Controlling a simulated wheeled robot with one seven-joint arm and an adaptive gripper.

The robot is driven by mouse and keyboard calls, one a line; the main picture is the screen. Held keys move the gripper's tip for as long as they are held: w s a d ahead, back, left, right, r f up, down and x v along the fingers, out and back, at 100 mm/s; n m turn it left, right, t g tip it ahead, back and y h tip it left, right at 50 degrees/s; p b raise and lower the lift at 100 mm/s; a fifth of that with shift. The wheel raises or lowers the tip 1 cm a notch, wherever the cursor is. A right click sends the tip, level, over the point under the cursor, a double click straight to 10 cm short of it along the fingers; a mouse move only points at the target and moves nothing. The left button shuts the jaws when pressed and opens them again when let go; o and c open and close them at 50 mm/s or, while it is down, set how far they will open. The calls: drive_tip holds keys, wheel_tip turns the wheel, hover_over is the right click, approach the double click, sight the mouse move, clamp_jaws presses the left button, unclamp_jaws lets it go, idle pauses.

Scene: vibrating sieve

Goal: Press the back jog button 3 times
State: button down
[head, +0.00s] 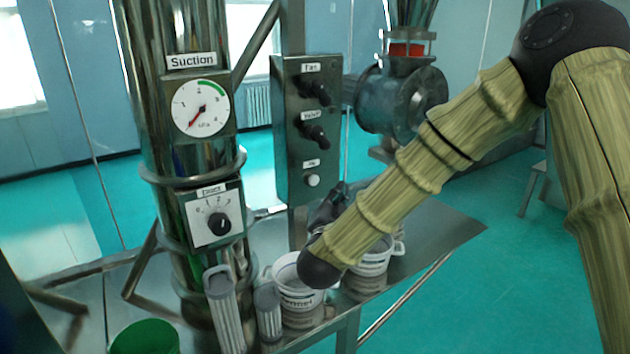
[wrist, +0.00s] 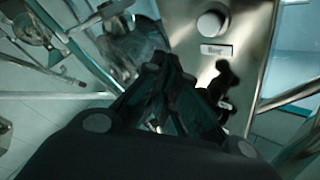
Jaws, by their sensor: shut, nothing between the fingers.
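A grey upright control panel (head: 296,130) stands at the centre of the head view. Near its bottom is a pale round button (head: 313,180) under a small label that appears to read Jog. In the wrist view a round button (wrist: 212,22) with a label shows on a metal panel face, near the top. My gripper (head: 328,208) is partly hidden behind my forearm, low and to the right of the panel's button. In the wrist view my gripper (wrist: 164,68) is shut and empty, its tips by the panel's left side. I cannot tell the tips' distance from the panel.
Two black knobs (head: 316,92) sit above the button on the panel. A steel column with a suction gauge (head: 201,107) and a dial box (head: 214,214) stands left. White buckets (head: 287,270) stand on the metal table (head: 440,222) below my arm.

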drive_tip(key=shift+w+a, duration=0.85)
drive_tip(key=shift+w, duration=0.35)
drive_tip(key=shift+w+a, duration=0.85)
drive_tip(key=shift+w, duration=0.3)
drive_tip(key=shift+w+a+b, duration=0.3)
drive_tip(key=shift+w+b, duration=0.05)
drive_tip(key=shift+b, duration=0.05)
drive_tip(key=shift+w+a, duration=0.25)
drive_tip(key=shift+w, duration=0.15)
idle(0.9)
drive_tip(key=shift+s+d+b, duration=0.1)
drive_tip(key=shift+s+b, duration=0.05)
drive_tip(key=shift+b, duration=0.15)
drive_tip(key=shift+s+d, duration=0.45)
drive_tip(key=shift+s, duration=0.15)
drive_tip(key=shift+s+d+b, duration=0.35)
drive_tip(key=shift+s+d, duration=0.4)
drive_tip(key=shift+s, duration=0.3)
drive_tip(key=shift+s+d+b, duration=0.35)
drive_tip(key=shift+s+d, duration=0.4)
drive_tip(key=shift+s, duration=0.25)
